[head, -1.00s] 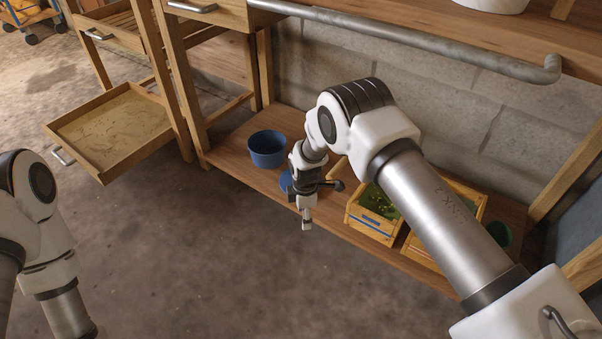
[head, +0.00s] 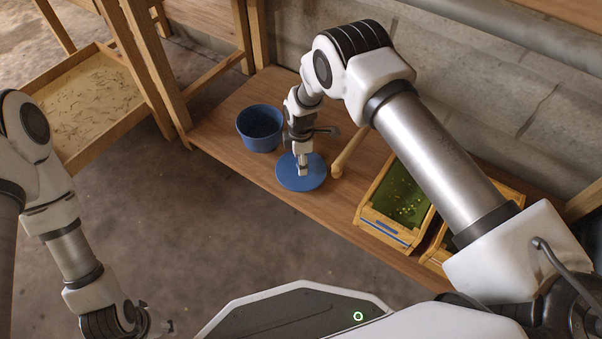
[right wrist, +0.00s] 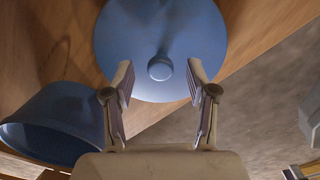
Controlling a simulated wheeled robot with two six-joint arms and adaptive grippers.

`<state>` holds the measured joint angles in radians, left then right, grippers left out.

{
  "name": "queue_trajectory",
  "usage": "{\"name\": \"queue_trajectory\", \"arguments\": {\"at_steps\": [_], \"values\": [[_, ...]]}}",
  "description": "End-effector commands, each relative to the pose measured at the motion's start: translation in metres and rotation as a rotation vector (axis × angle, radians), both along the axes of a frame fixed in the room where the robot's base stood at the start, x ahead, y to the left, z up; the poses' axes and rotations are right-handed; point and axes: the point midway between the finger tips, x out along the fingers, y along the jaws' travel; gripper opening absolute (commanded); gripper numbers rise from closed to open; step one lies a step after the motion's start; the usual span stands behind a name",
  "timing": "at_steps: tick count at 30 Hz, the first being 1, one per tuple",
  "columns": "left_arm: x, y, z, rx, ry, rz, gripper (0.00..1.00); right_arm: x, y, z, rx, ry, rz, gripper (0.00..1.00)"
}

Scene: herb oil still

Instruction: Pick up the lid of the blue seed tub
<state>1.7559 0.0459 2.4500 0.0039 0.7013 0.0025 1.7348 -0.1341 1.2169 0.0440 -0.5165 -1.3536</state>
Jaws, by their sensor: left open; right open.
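The blue lid (head: 312,179) is a round disc lying flat on the low wooden shelf, beside the blue tub (head: 260,128). In the right wrist view the lid (right wrist: 190,40) has a round knob at its middle, and the tub (right wrist: 60,125) is at the lower left. My right gripper (head: 303,172) is over the lid in the head view. In the right wrist view its open fingers (right wrist: 160,90) stand on either side below the knob, with nothing between them. My left gripper (head: 158,326) is open and empty at the lower left, away from the shelf.
A wooden rod (head: 349,152) lies right of the lid. A wooden box (head: 385,233) with green contents stands further right on the shelf (head: 250,174). A block wall (head: 480,90) is behind.

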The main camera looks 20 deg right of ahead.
Motion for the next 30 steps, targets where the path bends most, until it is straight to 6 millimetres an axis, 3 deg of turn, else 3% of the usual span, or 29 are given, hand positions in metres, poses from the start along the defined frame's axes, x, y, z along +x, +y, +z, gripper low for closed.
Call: {"name": "queue_trajectory", "arguments": {"at_steps": [1, 2, 9, 14, 25, 30], "values": [[0.0, 0.0, -0.013, 0.0, -0.001, 0.002, 0.41, 0.0, 0.0, -0.017, 0.0, 0.001, 0.0, 0.57], [0.0, 0.0, -0.014, 0.0, -0.001, 0.002, 0.41, 0.0, 0.0, -0.019, 0.0, 0.001, -0.001, 0.57], [0.001, 0.0, -0.011, 0.0, -0.003, 0.003, 0.41, 0.0, -0.001, -0.017, 0.0, 0.0, -0.001, 0.57], [0.001, 0.0, -0.011, 0.0, -0.003, 0.003, 0.41, 0.0, -0.001, -0.017, 0.0, 0.0, -0.001, 0.01], [0.001, 0.0, -0.01, 0.0, -0.002, 0.003, 0.41, 0.0, -0.001, -0.016, 0.0, 0.001, -0.001, 0.0], [0.0, 0.0, 0.0, 0.0, -0.001, 0.001, 0.41, 0.0, -0.001, -0.004, 0.0, 0.0, -0.001, 0.0]]}}
